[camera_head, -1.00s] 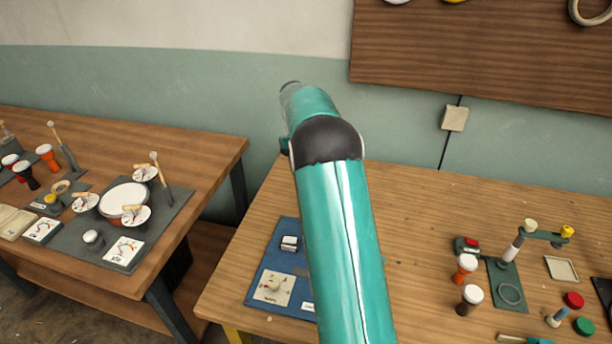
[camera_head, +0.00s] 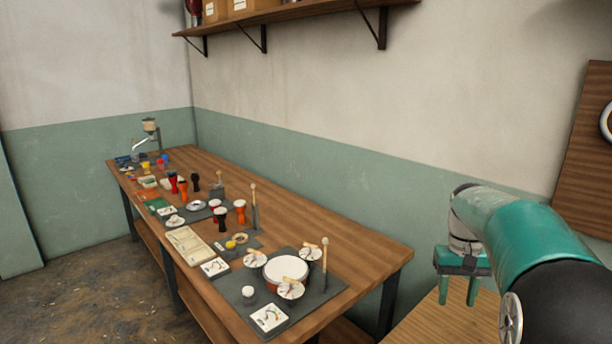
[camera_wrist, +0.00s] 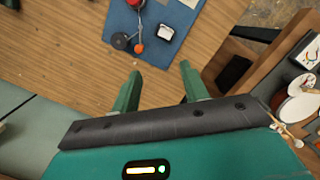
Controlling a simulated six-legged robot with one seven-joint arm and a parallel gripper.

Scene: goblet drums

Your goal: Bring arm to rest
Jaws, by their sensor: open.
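My gripper (camera_head: 458,290) shows at the right of the head view, at the end of my teal arm, with its two fingers pointing down. In the wrist view my gripper (camera_wrist: 158,80) has its two green fingers apart with nothing between them. It hangs above a wooden bench top (camera_wrist: 60,60) and touches nothing that I can see. Most of my arm runs out of the right edge of the head view.
A long wooden bench (camera_head: 345,240) bears several goblet drums (camera_head: 239,212), a large white-topped drum (camera_head: 286,271) and flat boards. A shelf (camera_head: 300,12) hangs above. In the wrist view a blue board (camera_wrist: 150,30) carries small parts. Open floor (camera_head: 80,280) lies left.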

